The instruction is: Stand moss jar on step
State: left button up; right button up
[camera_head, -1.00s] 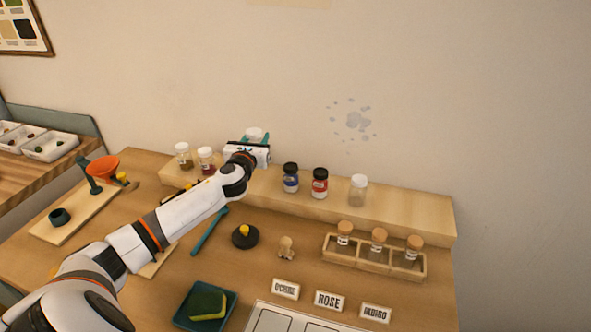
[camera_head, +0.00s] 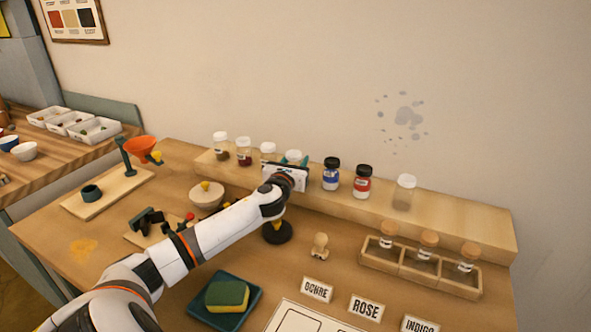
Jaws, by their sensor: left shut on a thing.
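My left gripper (camera_head: 293,161) is shut on a white-lidded jar (camera_head: 294,154) at the wooden step (camera_head: 455,217). The gripper body hides most of this jar, so its contents and label do not show, and I cannot tell whether its base touches the step. Its lid is about level with the row of jars there. To its left stand a clear jar (camera_head: 268,150), a dark red jar (camera_head: 244,151) and a brownish jar (camera_head: 220,149). My right gripper is not in view.
Right of the gripper on the step stand a blue jar (camera_head: 331,174), a red jar (camera_head: 362,182) and an empty-looking jar (camera_head: 404,192). A corked-vial rack (camera_head: 418,268), a stamp (camera_head: 320,246) and a sponge tray (camera_head: 222,309) are on the table.

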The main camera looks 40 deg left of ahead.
pick_arm(q)
jog(key=shift+r, duration=0.1)
jog(key=o, duration=1)
jog(key=shift+f, duration=0.2)
jog(key=shift+r, duration=0.1)
jog(key=shift+s+r, duration=0.1)
jog(key=shift+r, duration=0.05)
jog(key=v, duration=1.2)
jog(key=shift+d, duration=0.1)
